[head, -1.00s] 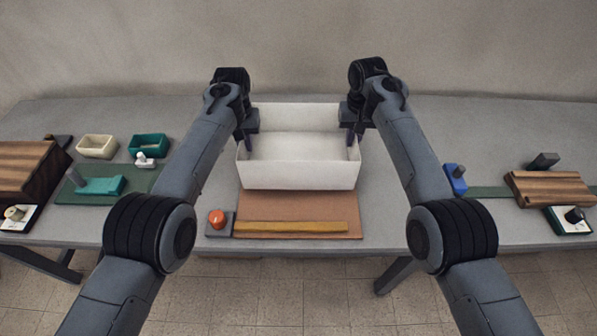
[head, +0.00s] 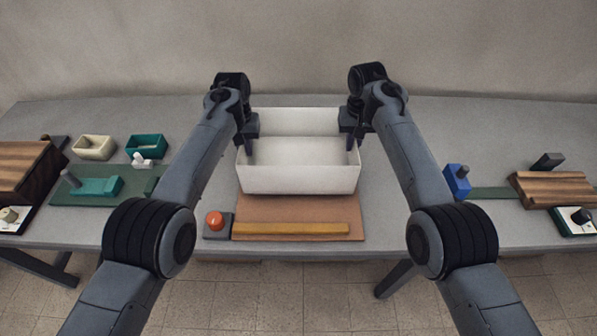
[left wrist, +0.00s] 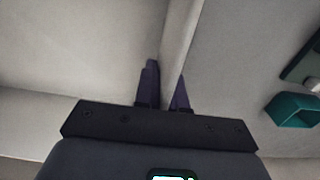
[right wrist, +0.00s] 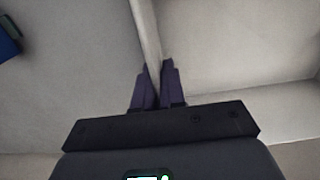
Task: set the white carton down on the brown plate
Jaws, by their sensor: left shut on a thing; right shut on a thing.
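The white carton (head: 300,178) is an open-topped box in the middle of the table in the head view. The brown plate (head: 285,205) lies flat, its front part showing in front of the carton; the rest is hidden behind it. My left gripper (head: 247,148) is shut on the carton's left wall, and that wall shows between its fingers (left wrist: 165,92) in the left wrist view. My right gripper (head: 350,145) is shut on the right wall, also seen between its fingers (right wrist: 157,90) in the right wrist view. The carton looks level. I cannot tell whether its underside touches the plate.
A yellow bar (head: 290,229) lies along the plate's front edge. An orange-red knob (head: 214,220) on a grey base stands at its left. Left are cream (head: 94,148) and teal (head: 146,146) bins and a wooden block (head: 25,170). Right are a blue block (head: 457,181) and a wooden piece (head: 553,189).

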